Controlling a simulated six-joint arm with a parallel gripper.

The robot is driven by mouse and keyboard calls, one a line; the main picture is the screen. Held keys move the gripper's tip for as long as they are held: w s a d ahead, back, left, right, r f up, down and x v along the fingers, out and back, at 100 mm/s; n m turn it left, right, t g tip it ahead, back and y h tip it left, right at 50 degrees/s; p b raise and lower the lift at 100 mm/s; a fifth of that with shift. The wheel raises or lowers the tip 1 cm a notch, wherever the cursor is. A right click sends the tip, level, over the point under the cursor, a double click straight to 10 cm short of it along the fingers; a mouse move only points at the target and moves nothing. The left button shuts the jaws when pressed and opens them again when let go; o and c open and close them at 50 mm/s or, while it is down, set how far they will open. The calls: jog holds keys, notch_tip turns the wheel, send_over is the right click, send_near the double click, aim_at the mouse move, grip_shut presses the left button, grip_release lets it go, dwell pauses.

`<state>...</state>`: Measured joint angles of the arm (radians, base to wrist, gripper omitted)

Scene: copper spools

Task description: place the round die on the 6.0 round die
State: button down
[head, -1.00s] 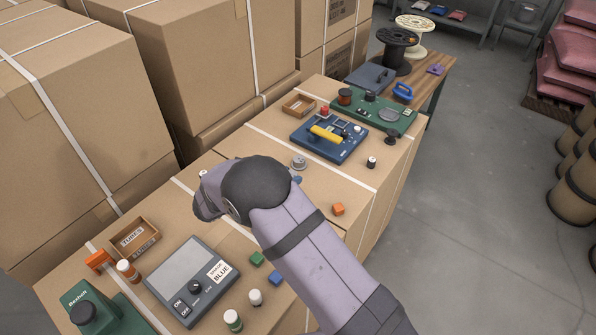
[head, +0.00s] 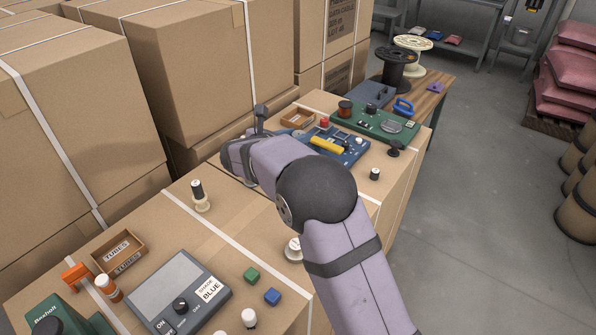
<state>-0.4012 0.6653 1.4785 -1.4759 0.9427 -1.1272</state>
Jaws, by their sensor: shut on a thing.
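A pale round piece with a raised middle (head: 293,248) rests on the carton top, partly behind my arm. It looks like a round die, but no size marking can be read on it. My gripper (head: 260,118) shows only as a small dark shape beyond my wrist, near the carton's back edge. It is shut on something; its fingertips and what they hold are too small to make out. No second round die can be identified now; my arm hides part of the carton top.
A blue panel with a yellow handle (head: 340,148) and a wooden tray (head: 298,117) lie beyond. Tall cartons (head: 190,75) rise behind.

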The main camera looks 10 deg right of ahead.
jog(key=shift+a, duration=0.1)
jog(key=shift+f, duration=5)
jog(key=shift+f, duration=0.2)
jog(key=c, duration=1.3)
grip_release()
jog(key=shift+r, duration=0.25)
jog(key=v, duration=1.2)
jog(key=shift+b, duration=0.45)
